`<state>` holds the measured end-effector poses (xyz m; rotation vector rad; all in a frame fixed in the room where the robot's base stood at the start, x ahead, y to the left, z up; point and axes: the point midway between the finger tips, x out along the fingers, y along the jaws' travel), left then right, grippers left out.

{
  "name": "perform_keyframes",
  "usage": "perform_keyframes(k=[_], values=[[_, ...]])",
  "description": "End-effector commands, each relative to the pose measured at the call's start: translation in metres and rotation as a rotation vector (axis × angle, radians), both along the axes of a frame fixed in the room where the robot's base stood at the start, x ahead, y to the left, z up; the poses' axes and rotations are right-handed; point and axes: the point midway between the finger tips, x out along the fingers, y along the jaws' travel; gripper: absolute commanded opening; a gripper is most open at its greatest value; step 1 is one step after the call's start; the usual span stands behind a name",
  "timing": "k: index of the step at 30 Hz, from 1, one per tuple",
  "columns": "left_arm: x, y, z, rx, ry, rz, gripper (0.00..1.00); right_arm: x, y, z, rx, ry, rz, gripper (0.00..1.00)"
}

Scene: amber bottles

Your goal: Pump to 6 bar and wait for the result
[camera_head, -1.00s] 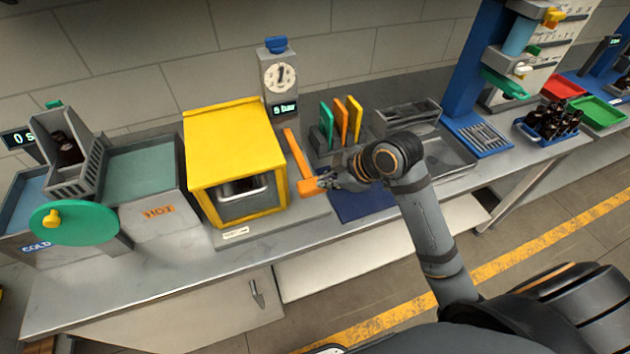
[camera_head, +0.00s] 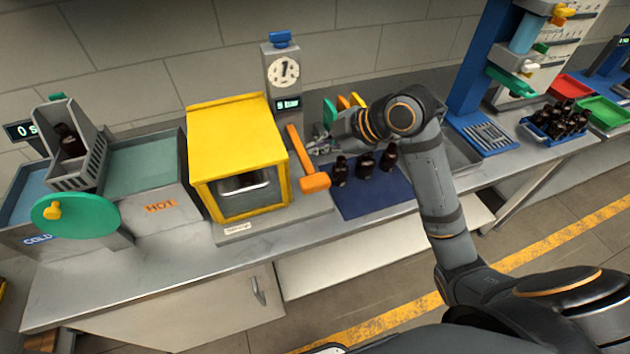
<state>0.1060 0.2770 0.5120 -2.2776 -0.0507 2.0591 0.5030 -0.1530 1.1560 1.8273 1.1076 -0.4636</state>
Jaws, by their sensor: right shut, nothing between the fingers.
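The orange pump lever (camera_head: 314,182) stands at the right side of the yellow chamber (camera_head: 236,145), with its handle end low toward the front. Behind it is a grey gauge post with a round white dial (camera_head: 285,71) and a small lit display (camera_head: 288,104); its digit is too blurred to read for sure. My right gripper (camera_head: 318,148) is shut and empty, behind and above the lever's handle end, apart from it as far as I can see. The chamber's front has a window; its contents are unclear. My left gripper is out of view.
Three dark bottles (camera_head: 365,165) stand on a dark blue mat (camera_head: 372,200) just in front of my right gripper. Coloured upright paddles (camera_head: 343,103) stand behind it. A hot bath (camera_head: 150,165) and a rack with a dark bottle (camera_head: 70,142) are at the left.

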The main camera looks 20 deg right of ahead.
Motion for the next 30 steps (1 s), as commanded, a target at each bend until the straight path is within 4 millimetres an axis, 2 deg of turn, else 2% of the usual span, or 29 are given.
perform_keyframes(k=[1,11,18,30], values=[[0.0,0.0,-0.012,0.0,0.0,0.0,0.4,0.0,0.0,-0.012,0.0,0.0,0.0,0.0],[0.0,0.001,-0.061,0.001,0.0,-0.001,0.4,0.0,0.0,-0.059,0.0,-0.001,-0.001,0.0],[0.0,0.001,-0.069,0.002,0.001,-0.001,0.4,0.001,0.0,-0.076,0.001,0.0,-0.001,0.0],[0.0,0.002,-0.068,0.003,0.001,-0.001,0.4,0.001,0.0,-0.076,0.001,0.0,-0.001,0.0]])
